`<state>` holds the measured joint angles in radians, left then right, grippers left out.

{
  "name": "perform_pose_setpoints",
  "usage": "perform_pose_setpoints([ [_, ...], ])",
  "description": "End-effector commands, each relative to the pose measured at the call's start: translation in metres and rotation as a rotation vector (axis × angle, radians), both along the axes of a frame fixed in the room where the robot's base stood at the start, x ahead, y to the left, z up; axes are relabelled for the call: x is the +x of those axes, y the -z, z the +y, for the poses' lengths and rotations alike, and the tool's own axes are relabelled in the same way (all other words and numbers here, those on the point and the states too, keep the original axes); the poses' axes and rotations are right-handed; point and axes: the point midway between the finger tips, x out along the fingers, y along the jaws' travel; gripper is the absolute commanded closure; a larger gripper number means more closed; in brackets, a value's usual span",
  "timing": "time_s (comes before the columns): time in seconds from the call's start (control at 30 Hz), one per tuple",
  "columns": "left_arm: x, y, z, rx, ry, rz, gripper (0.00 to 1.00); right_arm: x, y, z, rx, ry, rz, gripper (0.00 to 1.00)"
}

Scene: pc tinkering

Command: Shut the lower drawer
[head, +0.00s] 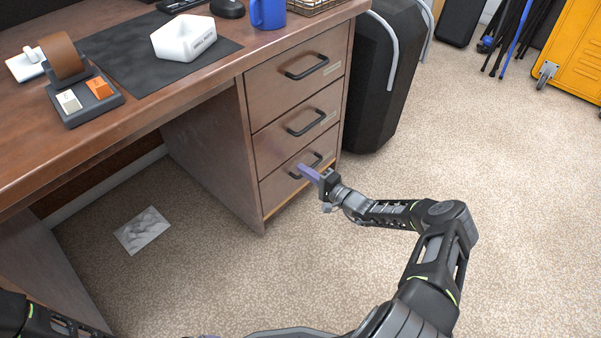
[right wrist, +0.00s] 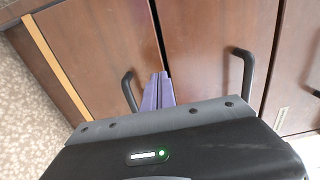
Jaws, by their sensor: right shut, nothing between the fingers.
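The lower drawer (head: 278,191) is the bottom one of three in the desk's pedestal. Its front looks flush or nearly flush with the drawers above. It has a dark bar handle (head: 317,158), partly hidden by my right gripper. My right gripper (head: 305,170) has purple fingers, shut and empty, pointing at this front beside the handle. I cannot tell if the tips touch it. In the right wrist view, the lower drawer (right wrist: 95,45) is left of the fingers (right wrist: 158,85), with a dark narrow gap between it and the middle drawer. My left gripper is out of view.
The middle drawer (head: 292,128) and upper drawer (head: 297,78) look shut, each with a bar handle. A black case (head: 375,85) stands right of the desk. The carpet (head: 500,150) to the right is clear. A paper sheet (head: 142,231) lies on the floor at left.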

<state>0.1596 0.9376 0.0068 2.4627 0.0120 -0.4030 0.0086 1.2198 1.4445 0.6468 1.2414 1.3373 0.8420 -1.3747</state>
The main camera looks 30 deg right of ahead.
Motion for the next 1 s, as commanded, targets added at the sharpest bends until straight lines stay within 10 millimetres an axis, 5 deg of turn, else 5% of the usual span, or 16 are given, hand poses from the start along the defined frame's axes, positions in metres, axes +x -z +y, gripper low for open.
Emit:
perform_pose_setpoints([
  [0.5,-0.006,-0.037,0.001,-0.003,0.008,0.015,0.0,-0.09,-0.002,-0.033,0.0,-0.001,0.001,1.0],
  [1.0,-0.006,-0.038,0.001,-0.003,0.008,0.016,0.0,-0.097,0.0,-0.035,-0.001,-0.003,0.0,1.0],
])
